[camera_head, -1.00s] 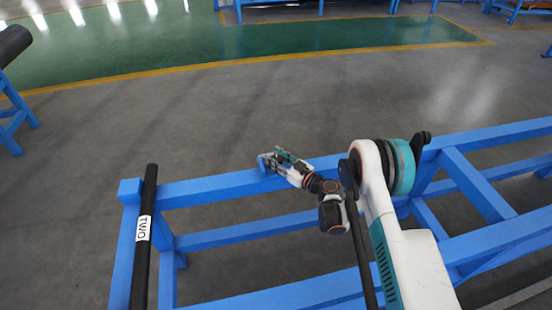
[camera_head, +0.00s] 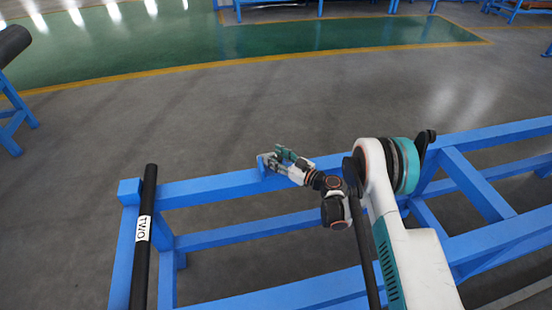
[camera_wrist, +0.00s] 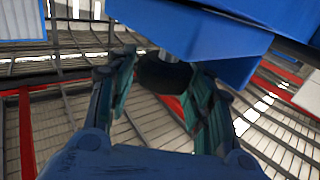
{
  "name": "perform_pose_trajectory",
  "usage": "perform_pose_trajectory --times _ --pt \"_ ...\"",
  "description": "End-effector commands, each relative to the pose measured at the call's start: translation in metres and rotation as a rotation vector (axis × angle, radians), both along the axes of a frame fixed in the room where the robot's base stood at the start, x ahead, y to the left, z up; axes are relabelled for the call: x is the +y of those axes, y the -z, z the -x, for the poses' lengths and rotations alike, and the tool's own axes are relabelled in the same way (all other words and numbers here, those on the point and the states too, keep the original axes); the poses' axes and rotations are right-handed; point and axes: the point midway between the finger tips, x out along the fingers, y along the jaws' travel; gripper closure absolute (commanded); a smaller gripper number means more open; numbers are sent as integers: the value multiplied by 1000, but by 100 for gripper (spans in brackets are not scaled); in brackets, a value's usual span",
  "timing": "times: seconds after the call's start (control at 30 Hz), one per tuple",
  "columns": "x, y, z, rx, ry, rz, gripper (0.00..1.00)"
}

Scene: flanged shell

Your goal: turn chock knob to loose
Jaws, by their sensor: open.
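The chock knob (camera_wrist: 165,73) is dark and rounded in the wrist view. It sits on a short silver stem at the underside of a blue chock block (camera_wrist: 200,30). My gripper (camera_wrist: 160,88) is open, with one green-and-grey finger on each side of the knob. Whether the fingers touch it cannot be told. In the head view my gripper (camera_head: 277,159) is at the far blue rail, by a small blue block. The knob is hidden there.
A blue rail frame (camera_head: 215,186) runs across the head view. Another dark bar (camera_head: 364,245) passes beside my arm. Grey floor (camera_head: 210,110) beyond the frame is clear.

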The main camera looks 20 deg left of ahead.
Motion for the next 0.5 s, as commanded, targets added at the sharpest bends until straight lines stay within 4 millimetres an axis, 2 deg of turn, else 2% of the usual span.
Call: perform_pose_trajectory --times 0.3,0.5 --pt "0 -52 0 0 0 0 53" --pt "-1 -79 0 0 1 0 53"
